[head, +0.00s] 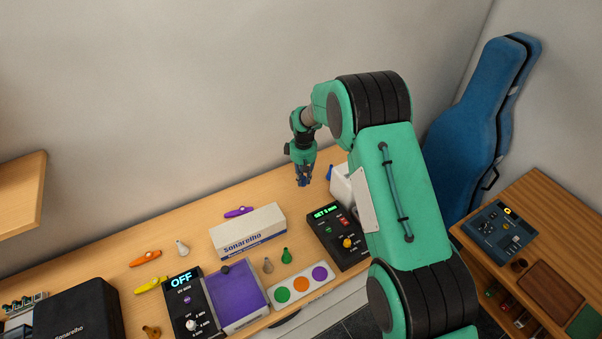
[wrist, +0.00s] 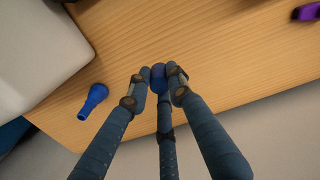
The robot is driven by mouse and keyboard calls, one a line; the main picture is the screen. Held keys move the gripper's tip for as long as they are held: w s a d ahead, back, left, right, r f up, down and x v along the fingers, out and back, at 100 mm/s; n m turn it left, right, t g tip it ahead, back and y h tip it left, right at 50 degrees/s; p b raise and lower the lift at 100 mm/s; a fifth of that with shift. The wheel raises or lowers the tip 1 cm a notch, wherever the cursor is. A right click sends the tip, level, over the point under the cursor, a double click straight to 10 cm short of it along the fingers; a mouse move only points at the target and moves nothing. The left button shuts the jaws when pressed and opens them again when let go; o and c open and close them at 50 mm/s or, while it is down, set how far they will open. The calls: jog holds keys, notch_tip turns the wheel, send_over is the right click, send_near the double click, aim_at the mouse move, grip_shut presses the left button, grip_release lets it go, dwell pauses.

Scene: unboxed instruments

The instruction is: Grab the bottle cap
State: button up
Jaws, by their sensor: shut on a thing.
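My gripper (wrist: 158,82) has three dark blue fingers, closed around a small round blue thing (wrist: 158,71) that looks like the bottle cap. The fingertips hide its sides. In the head view my gripper (head: 303,181) points down over the back right part of the wooden table; the held thing is too small to make out there. A white container (wrist: 30,45), possibly the bottle, stands at the upper left of the wrist view, apart from the fingers. It also shows, partly behind my arm, in the head view (head: 341,188).
A blue pear-shaped piece (wrist: 93,101) lies left of the fingers, near the table edge. A purple piece (head: 238,212), a white Sonarelho box (head: 248,231) and a black timer device (head: 337,236) are on the table (head: 200,225). Bare wood surrounds the fingers on the right.

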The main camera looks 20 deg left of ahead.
jog(key=shift+s+d+r+b, duration=0.15)
jog(key=shift+s+d, duration=0.6)
jog(key=shift+s, duration=0.6)
jog(key=shift+s+d+r+b, duration=0.15)
jog(key=shift+s+d, duration=0.6)
jog(key=shift+s, duration=0.65)
jog(key=shift+s+d+r, duration=0.15)
jog(key=shift+s+d, duration=0.6)
jog(key=shift+s, duration=0.6)
